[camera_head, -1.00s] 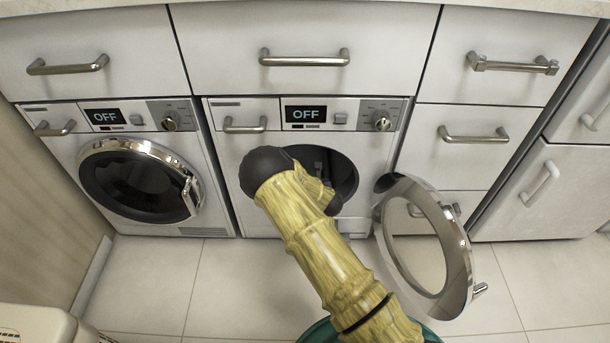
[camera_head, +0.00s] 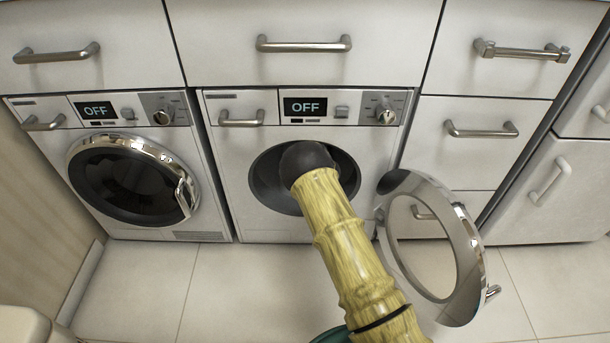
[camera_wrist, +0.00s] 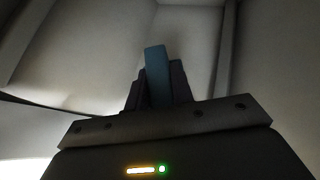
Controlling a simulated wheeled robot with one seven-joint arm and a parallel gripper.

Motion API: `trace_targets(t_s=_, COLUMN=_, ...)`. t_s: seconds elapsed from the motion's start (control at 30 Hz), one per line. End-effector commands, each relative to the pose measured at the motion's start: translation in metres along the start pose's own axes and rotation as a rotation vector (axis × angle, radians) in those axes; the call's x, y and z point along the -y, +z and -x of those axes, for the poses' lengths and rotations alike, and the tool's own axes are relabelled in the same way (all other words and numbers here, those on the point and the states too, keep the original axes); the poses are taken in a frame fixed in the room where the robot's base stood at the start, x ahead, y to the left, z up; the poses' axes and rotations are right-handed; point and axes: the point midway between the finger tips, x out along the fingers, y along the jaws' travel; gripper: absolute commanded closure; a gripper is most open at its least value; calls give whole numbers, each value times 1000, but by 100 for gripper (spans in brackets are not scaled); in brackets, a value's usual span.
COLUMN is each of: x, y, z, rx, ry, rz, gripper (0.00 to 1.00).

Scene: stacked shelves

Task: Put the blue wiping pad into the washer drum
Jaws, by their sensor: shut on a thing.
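The blue wiping pad (camera_wrist: 156,72) shows in the wrist view, upright between the fingers of my gripper (camera_wrist: 158,85), which is shut on it. Pale grey, dim walls of the washer drum (camera_wrist: 190,40) surround it there. In the head view the drum opening (camera_head: 268,180) of the right-hand washer is open, and my arm reaches into it. My gripper and the pad are hidden behind my arm in that view. I cannot tell whether the pad touches the drum.
The open round washer door (camera_head: 466,262) stands to the right of the opening, close beside my arm. A second washer (camera_head: 132,180) at the left has its door shut. Drawers (camera_head: 480,130) are at the right. The tiled floor in front is clear at the left.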

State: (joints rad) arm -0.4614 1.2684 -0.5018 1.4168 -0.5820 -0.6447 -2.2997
Motion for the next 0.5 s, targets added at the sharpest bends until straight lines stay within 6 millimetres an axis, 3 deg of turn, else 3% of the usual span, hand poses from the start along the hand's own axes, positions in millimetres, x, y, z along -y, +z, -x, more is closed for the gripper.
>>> trace_targets(t_s=0.17, x=1, y=-4, z=-2, rx=0, ry=-1, rz=-1, gripper=100)
trace_targets(t_s=0.43, x=1, y=-41, z=-27, rx=-2, ry=-1, rz=-2, gripper=100)
trace_targets(t_s=0.5, x=2, y=-41, z=-30, rx=2, ry=-1, rz=-2, gripper=100)
